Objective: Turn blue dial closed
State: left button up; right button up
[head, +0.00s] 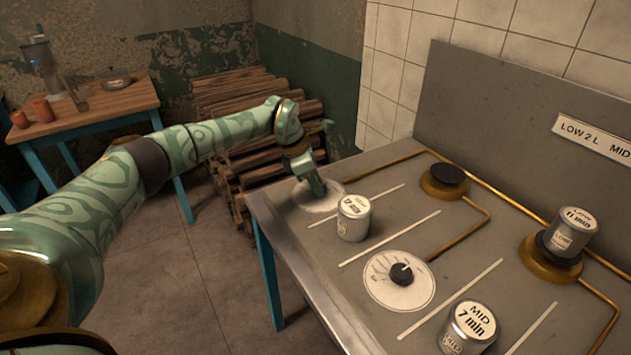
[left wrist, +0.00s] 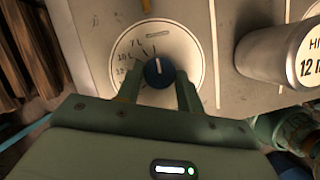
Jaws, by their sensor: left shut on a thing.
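The blue dial (left wrist: 159,74) is a dark blue knob on a round white scale plate (left wrist: 185,45), with a pale pointer line toward the top of the plate in the left wrist view. My left gripper (left wrist: 158,88) has one finger on each side of the knob and is shut on it. In the head view the left gripper (head: 314,185) reaches down onto the plate (head: 312,203) at the stove's near left corner and hides the knob. My right gripper is in neither view.
A can marked 12 min (head: 353,218) stands just right of the gripper. A black dial (head: 401,273) is nearer the front. A 7 min can (head: 469,326) stands at the lower right, and an 11 min can (head: 571,233) on a burner. Stacked logs (head: 240,98) lie behind.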

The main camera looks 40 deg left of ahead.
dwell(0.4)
pick_arm(q)
jog(key=o, duration=1)
jog(key=p+v, duration=0.5)
jog(key=v, duration=1.1)
jog(key=shift+r, duration=0.15)
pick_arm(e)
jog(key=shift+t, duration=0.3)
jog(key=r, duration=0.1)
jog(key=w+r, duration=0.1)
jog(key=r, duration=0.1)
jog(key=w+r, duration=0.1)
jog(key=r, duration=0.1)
